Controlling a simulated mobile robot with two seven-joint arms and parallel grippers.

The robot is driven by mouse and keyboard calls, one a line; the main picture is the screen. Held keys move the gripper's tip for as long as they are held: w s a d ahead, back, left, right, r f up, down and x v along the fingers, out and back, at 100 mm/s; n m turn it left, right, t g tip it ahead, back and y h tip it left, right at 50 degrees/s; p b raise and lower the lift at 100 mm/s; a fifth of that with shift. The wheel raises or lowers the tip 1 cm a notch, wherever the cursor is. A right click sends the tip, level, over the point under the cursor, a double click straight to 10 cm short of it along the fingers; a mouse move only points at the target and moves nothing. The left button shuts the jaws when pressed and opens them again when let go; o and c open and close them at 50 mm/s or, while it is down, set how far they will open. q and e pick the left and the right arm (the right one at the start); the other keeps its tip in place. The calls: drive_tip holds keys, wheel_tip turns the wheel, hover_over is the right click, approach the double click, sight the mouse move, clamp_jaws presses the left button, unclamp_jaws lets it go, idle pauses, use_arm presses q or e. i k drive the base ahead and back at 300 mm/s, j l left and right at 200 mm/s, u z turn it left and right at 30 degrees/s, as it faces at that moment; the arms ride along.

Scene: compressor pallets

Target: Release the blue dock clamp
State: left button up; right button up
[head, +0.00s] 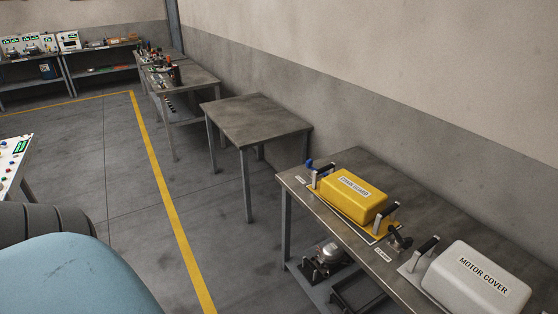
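A clamp with a blue knob (309,163) stands on the grey metal table at the left end of the yellow chain guard (352,195). It is small in the head view, and I cannot tell how it is set. A small label lies beside it, too small to read. A dark clamp (398,238) stands at the guard's other end, close to a label that is hard to read. Neither of my grippers is in view.
A white motor cover (475,280) sits at the right on the same table (365,158). A device (327,256) is on the lower shelf. An empty table (255,118) stands behind, then a cluttered bench. Floor around the yellow line (165,190) is clear.

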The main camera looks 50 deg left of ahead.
sight(309, 163)
drive_tip(key=u, duration=1.2)
drive_tip(key=z, duration=0.3)
drive_tip(key=i+j+z, duration=0.15)
drive_tip(key=z, duration=0.25)
drive_tip(key=i+j+z, duration=0.15)
drive_tip(key=z, duration=0.2)
drive_tip(key=i+j+z, duration=0.1)
drive_tip(key=j+z, duration=0.3)
drive_tip(key=i+j+z, duration=0.2)
drive_tip(key=j, duration=0.3)
drive_tip(key=j+z, duration=0.25)
drive_tip(key=j, duration=0.2)
drive_tip(key=j+z, duration=0.2)
drive_tip(key=j, duration=0.9)
drive_tip(key=i+j, duration=0.1)
drive_tip(key=j, duration=2.35)
drive_tip(key=i+z, duration=0.05)
drive_tip(key=i, duration=0.05)
